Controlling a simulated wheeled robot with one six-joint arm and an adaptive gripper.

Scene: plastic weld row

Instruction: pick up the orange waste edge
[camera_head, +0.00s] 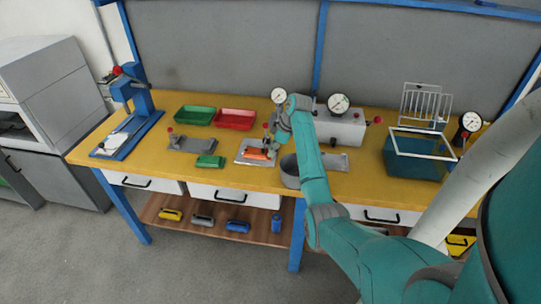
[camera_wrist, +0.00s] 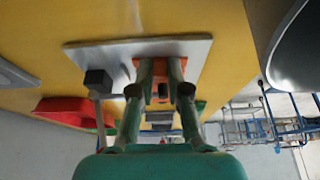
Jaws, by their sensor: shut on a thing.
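The orange waste edge (camera_head: 257,154) lies at a grey plate (camera_head: 243,161) on the yellow bench, near the middle front. In the wrist view the orange edge (camera_wrist: 162,97) shows between my two fingers, above the grey plate (camera_wrist: 105,55). My gripper (camera_head: 271,143) points down at the plate. It is shut on the orange edge; the fingertips (camera_wrist: 160,68) are on either side of it. Part of the edge is hidden by the fingers. I cannot tell whether it is clear of the plate.
A grey pot (camera_head: 290,172) stands just right of the plate. A green block (camera_head: 211,161) lies left of it. Green (camera_head: 194,115) and red trays (camera_head: 235,119) sit behind. A gauge box (camera_head: 342,128) and a water tank (camera_head: 420,160) stand to the right.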

